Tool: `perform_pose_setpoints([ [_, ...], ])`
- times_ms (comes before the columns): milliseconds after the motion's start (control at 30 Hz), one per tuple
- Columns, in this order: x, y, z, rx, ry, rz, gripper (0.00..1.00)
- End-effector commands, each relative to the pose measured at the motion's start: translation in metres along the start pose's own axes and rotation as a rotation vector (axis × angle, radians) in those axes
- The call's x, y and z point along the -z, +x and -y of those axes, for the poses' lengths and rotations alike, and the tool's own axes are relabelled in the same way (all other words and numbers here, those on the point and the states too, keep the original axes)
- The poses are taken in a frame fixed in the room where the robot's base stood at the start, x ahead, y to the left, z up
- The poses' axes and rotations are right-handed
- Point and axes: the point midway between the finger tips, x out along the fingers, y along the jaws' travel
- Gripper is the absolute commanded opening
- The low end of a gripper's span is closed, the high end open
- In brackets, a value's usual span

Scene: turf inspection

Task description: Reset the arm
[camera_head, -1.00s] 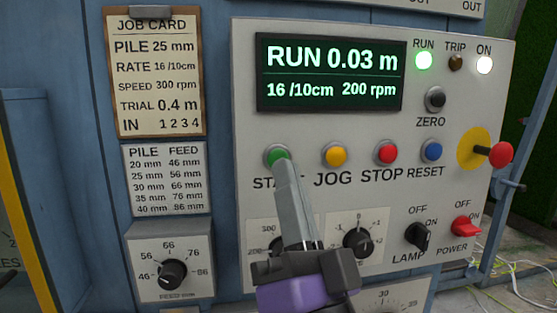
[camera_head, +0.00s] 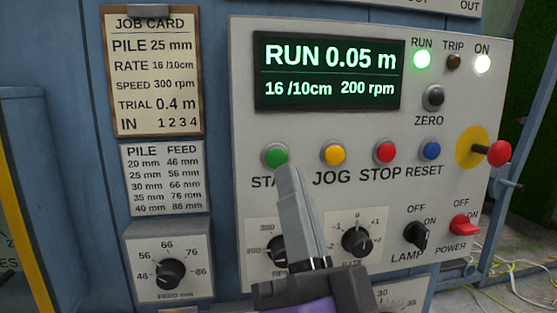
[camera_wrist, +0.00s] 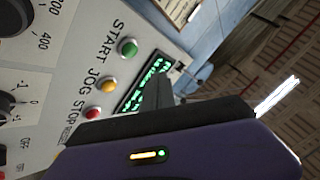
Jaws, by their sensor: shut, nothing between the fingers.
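My gripper (camera_head: 288,172) is shut and empty in the head view. Its tip is just below the green START button (camera_head: 274,155), over the START label, and looks apart from the button. The gripper hides part of that label and part of the RPM knob. In the wrist view my gripper (camera_wrist: 160,82) points towards the panel, with the green START button (camera_wrist: 127,47) to the left of its tip. The control panel (camera_head: 470,120) shows a lit display (camera_head: 328,72) reading RUN 0.05 m, 16 /10cm and 200 rpm. The RUN lamp (camera_head: 422,60) glows green.
The yellow JOG (camera_head: 332,153), red STOP (camera_head: 384,151) and blue RESET (camera_head: 430,150) buttons are right of START. A red mushroom button (camera_head: 498,153) sticks out at the right. A job card (camera_head: 153,70) and a feed dial (camera_head: 171,273) are at the left.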

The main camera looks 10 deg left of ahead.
Motion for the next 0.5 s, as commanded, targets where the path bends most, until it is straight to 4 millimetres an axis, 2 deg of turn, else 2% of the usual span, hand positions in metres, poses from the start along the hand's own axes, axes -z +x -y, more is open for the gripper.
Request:
perform_pose_setpoints([
  [133,0.001,0.0,0.002,0.008,-0.055,-0.006,0.0],
  [267,0.009,-0.002,0.012,0.044,-0.152,-0.032,0.0],
  [367,0.003,-0.024,0.005,0.042,-0.238,-0.013,0.0],
  [500,-0.007,-0.057,-0.013,0.017,-0.328,0.03,0.0],
])
